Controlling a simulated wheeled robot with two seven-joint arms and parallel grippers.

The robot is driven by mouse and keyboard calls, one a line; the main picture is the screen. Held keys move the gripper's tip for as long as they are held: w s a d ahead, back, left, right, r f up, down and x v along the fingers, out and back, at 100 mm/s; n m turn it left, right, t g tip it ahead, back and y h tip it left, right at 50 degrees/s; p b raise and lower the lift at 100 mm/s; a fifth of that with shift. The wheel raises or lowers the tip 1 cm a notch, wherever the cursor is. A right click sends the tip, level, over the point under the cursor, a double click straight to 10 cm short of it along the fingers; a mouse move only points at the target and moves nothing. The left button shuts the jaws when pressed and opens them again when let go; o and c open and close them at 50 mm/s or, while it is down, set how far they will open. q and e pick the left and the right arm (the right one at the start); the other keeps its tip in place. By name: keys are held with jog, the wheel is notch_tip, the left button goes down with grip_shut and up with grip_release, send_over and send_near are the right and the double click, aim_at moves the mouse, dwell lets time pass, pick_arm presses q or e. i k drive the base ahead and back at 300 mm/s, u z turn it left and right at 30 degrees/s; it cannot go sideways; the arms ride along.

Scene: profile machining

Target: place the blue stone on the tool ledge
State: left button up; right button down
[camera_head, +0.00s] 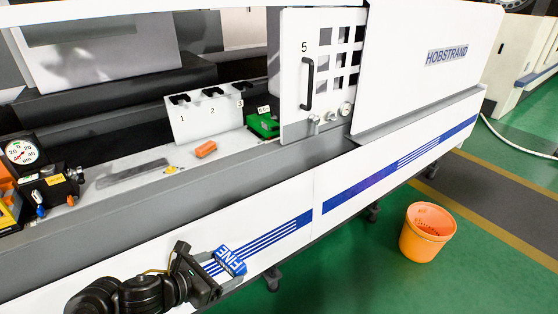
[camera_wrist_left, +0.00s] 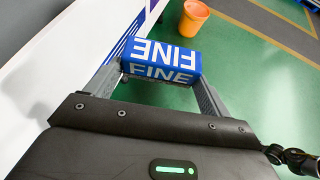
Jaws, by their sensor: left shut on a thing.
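The blue stone (camera_head: 230,260) is a blue block with white "FINE" lettering. My left gripper (camera_head: 215,277) is shut on it and holds it in front of the machine's white front panel, lower than the tool ledge. In the left wrist view the blue stone (camera_wrist_left: 162,62) sits crosswise between the two fingers of the left gripper (camera_wrist_left: 160,75). The tool ledge (camera_head: 232,141) is the pale strip along the machine front, behind and above the gripper. My right gripper is not in the head view.
On the ledge are an orange block (camera_head: 206,149), a grey bar (camera_head: 133,173), a green box (camera_head: 262,124) and a dial gauge (camera_head: 22,151). A white numbered rack (camera_head: 205,117) and door (camera_head: 300,75) stand behind. An orange bucket (camera_head: 427,235) is on the floor.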

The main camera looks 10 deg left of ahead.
aim_at(244, 141)
jog(key=z, duration=0.5)
jog(key=k, duration=0.65)
jog(key=z, duration=0.7)
jog(key=i, duration=2.9)
jog(key=u, duration=1.6)
jog(key=i, duration=0.95)
jog(key=u, duration=0.95)
